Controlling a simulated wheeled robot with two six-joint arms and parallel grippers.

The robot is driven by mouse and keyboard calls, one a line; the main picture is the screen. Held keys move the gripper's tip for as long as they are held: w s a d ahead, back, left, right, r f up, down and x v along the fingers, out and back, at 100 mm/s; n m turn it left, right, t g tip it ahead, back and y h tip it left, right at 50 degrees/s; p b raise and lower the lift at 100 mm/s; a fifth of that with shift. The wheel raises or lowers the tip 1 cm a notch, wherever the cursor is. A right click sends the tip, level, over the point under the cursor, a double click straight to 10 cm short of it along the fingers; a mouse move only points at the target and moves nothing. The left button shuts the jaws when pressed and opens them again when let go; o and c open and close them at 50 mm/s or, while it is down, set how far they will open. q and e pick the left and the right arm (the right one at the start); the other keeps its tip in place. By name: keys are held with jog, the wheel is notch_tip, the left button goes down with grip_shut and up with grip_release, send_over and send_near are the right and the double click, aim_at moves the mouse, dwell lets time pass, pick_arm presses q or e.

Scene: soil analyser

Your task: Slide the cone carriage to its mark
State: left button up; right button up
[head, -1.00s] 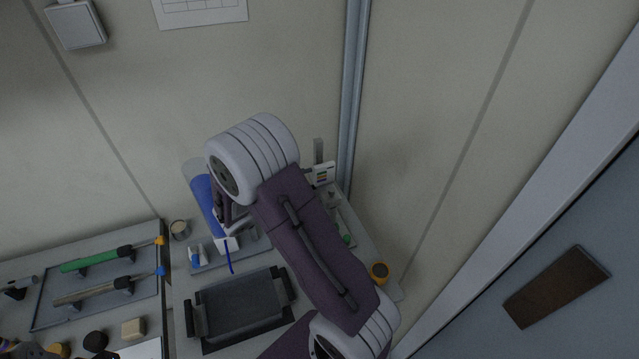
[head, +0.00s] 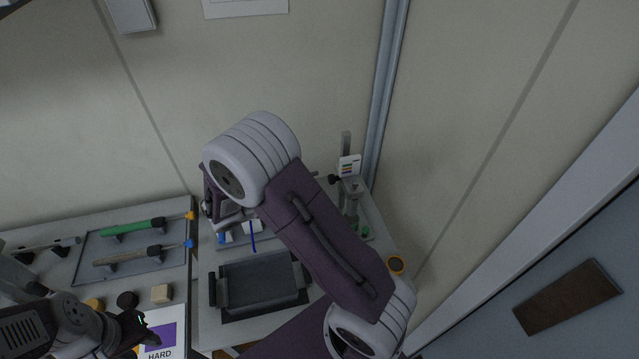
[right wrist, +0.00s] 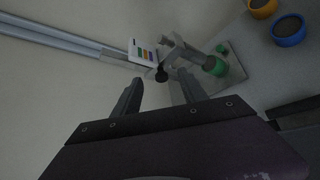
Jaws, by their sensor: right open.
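The cone stand is a grey upright post (head: 346,146) with a card of coloured bars (head: 348,166), on the back right of the bench. Its carriage looks like the grey block (head: 352,187) below the card, beside a black knob (head: 333,179); the card (right wrist: 144,52) and knob (right wrist: 161,75) also show in the right wrist view. I cannot make out the mark. My right gripper (right wrist: 158,92) is open and empty, its fingertips pointing toward the stand, with the knob beyond them. My left gripper (head: 137,326) is low at the left, above the bench; its fingers are unclear.
A dark tray (head: 262,284) sits mid bench. My right arm hides part of the bench.

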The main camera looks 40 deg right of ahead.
jog(key=shift+w+a, duration=0.2)
jog(key=shift+a, duration=0.3)
jog(key=shift+r, duration=0.1)
